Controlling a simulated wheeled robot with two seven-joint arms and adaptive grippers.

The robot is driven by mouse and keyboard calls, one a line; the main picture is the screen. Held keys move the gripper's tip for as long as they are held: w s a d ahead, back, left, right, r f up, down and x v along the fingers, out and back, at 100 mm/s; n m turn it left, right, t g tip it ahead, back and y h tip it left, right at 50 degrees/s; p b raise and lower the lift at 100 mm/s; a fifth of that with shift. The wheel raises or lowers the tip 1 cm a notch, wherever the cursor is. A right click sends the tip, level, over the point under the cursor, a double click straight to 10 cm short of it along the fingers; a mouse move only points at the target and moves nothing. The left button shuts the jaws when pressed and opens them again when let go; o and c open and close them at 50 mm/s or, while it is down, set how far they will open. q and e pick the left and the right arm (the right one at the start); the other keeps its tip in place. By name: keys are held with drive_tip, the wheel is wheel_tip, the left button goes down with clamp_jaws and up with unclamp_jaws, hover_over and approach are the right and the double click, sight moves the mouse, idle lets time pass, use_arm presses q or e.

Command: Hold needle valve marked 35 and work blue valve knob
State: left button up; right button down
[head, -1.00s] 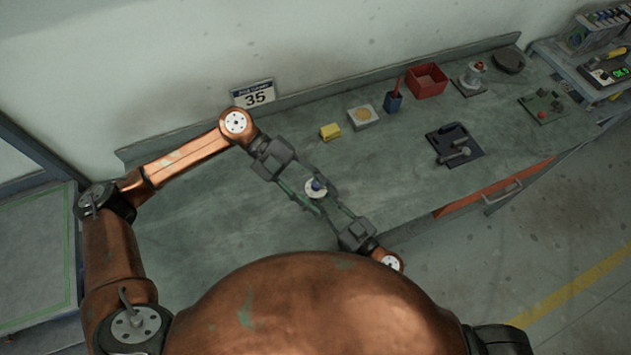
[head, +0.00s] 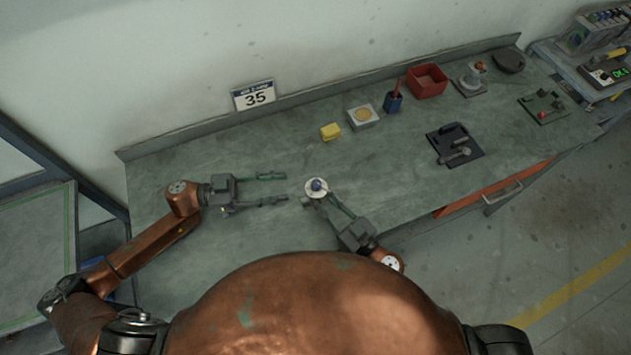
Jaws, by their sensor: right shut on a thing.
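The needle valve (head: 313,194) is a small pale round body with a blue knob (head: 317,184) on top, near the front middle of the bench. My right gripper (head: 319,202) reaches it from the lower right and is shut on the valve's body. My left gripper (head: 286,187) is left of the valve, its two fingers spread and pointing right. It is empty and apart from the knob. No number is readable on the valve itself.
The grey-green bench (head: 240,145) is clear around the valve. Behind and to the right are a yellow block (head: 330,131), a box with a round top (head: 363,116), a blue cup (head: 393,102), a red bin (head: 427,81) and a dark plate with fittings (head: 455,145).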

sight(311, 184)
use_arm(q)
drive_tip(key=d, duration=0.7)
drive_tip(key=w+d, duration=0.1)
drive_tip(key=d, duration=0.2)
drive_tip(key=shift+w+d, duration=0.1)
drive_tip(key=shift+d, duration=0.3)
clamp_jaws()
